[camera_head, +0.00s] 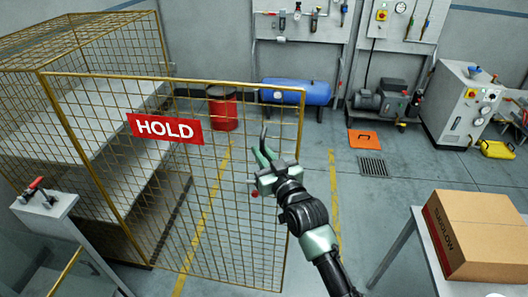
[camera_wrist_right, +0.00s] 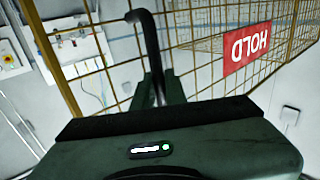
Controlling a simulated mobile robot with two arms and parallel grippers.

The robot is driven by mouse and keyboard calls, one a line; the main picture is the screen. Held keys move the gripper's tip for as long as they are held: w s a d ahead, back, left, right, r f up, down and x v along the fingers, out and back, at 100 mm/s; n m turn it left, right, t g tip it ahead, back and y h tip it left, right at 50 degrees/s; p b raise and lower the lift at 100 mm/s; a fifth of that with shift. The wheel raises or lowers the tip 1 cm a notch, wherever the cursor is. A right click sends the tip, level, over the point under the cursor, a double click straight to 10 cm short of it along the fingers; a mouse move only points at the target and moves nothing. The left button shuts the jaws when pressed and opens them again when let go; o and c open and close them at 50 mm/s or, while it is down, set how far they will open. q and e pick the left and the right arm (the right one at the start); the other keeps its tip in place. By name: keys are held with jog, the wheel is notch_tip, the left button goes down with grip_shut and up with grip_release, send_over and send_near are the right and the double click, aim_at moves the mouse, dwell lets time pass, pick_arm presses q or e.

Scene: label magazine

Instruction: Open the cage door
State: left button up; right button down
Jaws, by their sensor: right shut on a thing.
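The cage door (camera_head: 215,200) is a yellow-framed mesh panel with a red HOLD sign (camera_head: 165,129). It stands swung out at an angle from the cage (camera_head: 90,22), and the cage's shelves show behind it. My right gripper (camera_head: 265,158) is at the door's right-hand, free side, shut on a dark upright handle. In the right wrist view the dark bent handle (camera_wrist_right: 147,40) rises between the fingers in front of the mesh, and the HOLD sign (camera_wrist_right: 247,47) appears upside down. My left gripper is not in view.
A grey post with a red-handled clamp (camera_head: 37,190) stands at the left. A cardboard box (camera_head: 480,232) sits on a table at the right. A red drum (camera_head: 222,108) and a blue tank (camera_head: 297,92) stand behind the door. Floor right of the door is mostly clear.

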jog(key=shift+d+r, duration=0.1)
jog(key=c, duration=1.5)
grip_release()
jog(key=shift+b+v, duration=1.05)
jog(key=shift+v, duration=2.9)
